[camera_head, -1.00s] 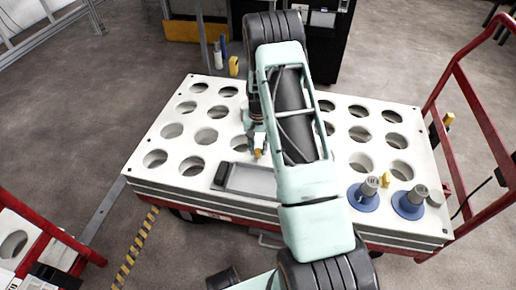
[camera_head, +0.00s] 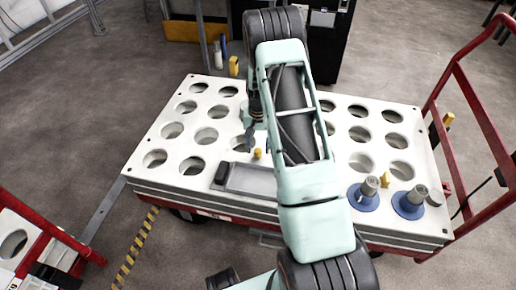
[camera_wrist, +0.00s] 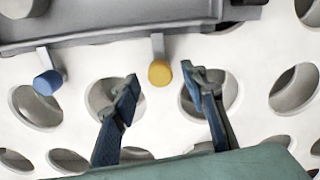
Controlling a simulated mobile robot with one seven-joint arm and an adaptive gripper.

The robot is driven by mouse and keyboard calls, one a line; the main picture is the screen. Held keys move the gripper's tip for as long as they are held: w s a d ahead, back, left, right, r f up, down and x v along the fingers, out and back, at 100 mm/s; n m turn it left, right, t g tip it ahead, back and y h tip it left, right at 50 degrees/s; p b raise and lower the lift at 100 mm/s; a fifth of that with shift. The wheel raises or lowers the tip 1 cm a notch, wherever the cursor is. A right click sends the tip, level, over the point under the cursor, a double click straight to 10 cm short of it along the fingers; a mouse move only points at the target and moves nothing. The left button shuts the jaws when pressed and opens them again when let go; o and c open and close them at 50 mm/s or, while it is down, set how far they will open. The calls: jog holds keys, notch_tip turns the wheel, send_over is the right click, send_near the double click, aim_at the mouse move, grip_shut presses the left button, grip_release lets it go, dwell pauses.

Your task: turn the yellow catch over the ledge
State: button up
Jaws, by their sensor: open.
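The yellow catch (camera_wrist: 159,73) has a round yellow knob on a short grey arm. In the wrist view the arm runs from the grey tray's edge straight out, with the knob away from the tray (camera_wrist: 110,30). A matching blue catch (camera_wrist: 47,83) stands to its left, slightly tilted. My gripper (camera_wrist: 160,76) is open, with one finger on each side of the yellow knob in the picture and a gap on both sides. In the head view the yellow knob (camera_head: 257,153) shows just in front of my gripper (camera_head: 247,140); the blue one is hidden or too small to tell.
The white board (camera_head: 150,135) has rows of round holes. Two blue-based posts (camera_head: 363,194) and a small yellow piece (camera_head: 385,180) stand at its right. A red cart frame (camera_head: 480,110) rises at the right edge. A black block (camera_head: 221,174) sits at the tray's left end.

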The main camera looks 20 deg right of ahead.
aim_at(258, 151)
notch_tip(258, 151, up, 11)
dwell(0.3)
dwell(0.4)
